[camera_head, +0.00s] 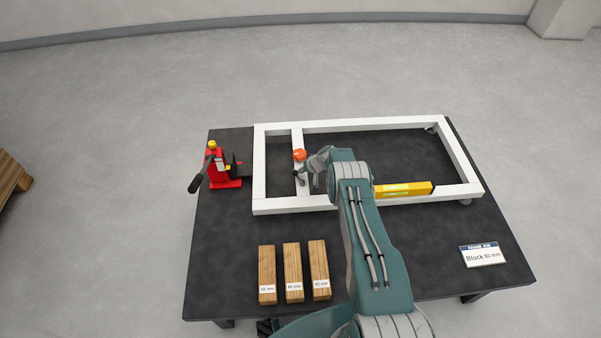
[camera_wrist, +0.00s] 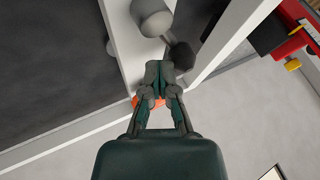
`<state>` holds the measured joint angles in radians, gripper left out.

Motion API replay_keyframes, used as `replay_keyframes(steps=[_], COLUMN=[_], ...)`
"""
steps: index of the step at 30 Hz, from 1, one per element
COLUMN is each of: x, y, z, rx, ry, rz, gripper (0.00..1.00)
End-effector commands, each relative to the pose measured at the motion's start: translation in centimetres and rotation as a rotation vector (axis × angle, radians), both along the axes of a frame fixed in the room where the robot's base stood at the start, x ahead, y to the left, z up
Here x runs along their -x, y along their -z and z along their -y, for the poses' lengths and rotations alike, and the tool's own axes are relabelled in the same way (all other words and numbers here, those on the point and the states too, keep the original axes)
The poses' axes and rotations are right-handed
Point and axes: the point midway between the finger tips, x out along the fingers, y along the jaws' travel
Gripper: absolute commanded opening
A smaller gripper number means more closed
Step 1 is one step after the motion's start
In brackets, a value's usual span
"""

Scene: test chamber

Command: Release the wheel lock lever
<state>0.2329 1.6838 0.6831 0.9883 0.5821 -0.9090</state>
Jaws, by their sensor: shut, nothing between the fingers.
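A grey round hub (camera_wrist: 152,18) with a short lever ending in a dark knob (camera_wrist: 181,55) sits on the white frame's crossbar in the wrist view; I take this as the wheel lock lever. My gripper (camera_wrist: 163,75) is shut and empty, its fingertips just short of the dark knob. Whether they touch it I cannot tell. An orange part (camera_head: 299,155) shows on the crossbar in the head view, and is partly hidden behind my fingers in the wrist view. The white frame (camera_head: 390,123) lies on the dark table.
A red jack (camera_head: 217,170) with a black handle stands left of the frame. A yellow spirit level (camera_head: 405,189) lies along the frame's near rail. Three wooden blocks (camera_head: 293,272) marked 60 mm and a sign (camera_head: 482,256) reading "Block 60 mm" are nearer. The table (camera_head: 225,285) has bare areas.

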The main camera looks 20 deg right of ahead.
Motion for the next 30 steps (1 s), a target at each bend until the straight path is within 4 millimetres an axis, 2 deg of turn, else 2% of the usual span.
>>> replay_keyframes(steps=[15, 21, 30], x=[-0.1, 0.0, 0.2], y=[0.0, 0.0, 0.0], z=[-1.5, -1.9, -2.3], rx=[-0.004, -0.004, -0.005], ry=[0.000, -0.132, -0.132], rz=[0.001, 0.003, 0.001], gripper=[0.00, 0.00, 0.00])
